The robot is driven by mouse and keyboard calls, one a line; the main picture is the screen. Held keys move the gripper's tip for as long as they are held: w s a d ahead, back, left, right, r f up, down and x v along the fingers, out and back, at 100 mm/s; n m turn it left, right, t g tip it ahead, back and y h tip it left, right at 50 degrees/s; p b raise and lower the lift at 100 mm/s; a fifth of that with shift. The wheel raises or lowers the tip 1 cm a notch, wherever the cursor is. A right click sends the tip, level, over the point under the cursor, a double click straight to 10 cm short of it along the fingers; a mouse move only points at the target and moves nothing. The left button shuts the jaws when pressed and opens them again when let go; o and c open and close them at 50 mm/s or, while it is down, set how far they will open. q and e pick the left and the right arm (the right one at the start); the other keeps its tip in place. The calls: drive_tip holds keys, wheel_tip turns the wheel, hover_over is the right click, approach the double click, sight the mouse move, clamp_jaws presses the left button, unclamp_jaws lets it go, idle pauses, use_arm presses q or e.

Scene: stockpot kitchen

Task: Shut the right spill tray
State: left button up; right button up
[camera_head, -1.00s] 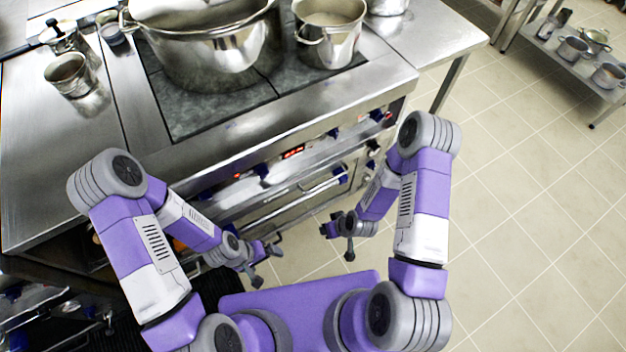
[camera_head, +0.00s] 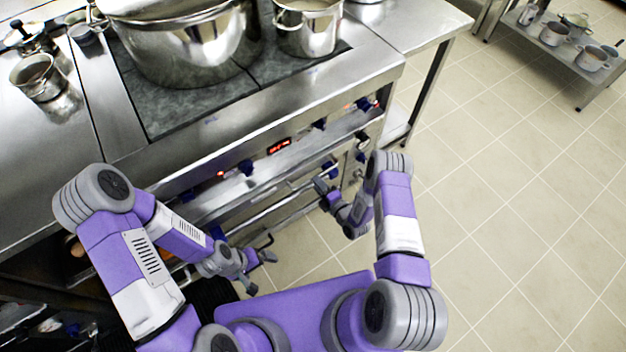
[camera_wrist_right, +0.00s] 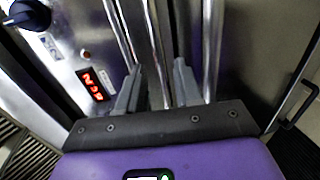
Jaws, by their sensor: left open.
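Below the knobs, a long bright steel ledge (camera_head: 300,155) juts from the stove front. It looks like the spill tray level, but I cannot tell the right tray's edges or how far out it stands. My right gripper (camera_head: 323,190) is just in front of the stove's right part, below this ledge, near horizontal bars. In the right wrist view its two fingers (camera_wrist_right: 158,88) are apart, with steel rails passing behind or between them; contact is unclear. My left gripper (camera_head: 259,271) is open and empty, lower and to the left, in front of the stove.
A large stockpot (camera_head: 185,45) and a smaller pot (camera_head: 308,25) stand on the cooktop. The stove front has blue knobs and a red display (camera_head: 278,146), which also shows in the right wrist view (camera_wrist_right: 92,85). Tiled floor (camera_head: 500,200) on the right is clear.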

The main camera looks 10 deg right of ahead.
drive_tip(key=shift+b+x, duration=0.5)
drive_tip(key=shift+x, duration=1.7)
drive_tip(key=shift+s, duration=0.1)
clamp_jaws()
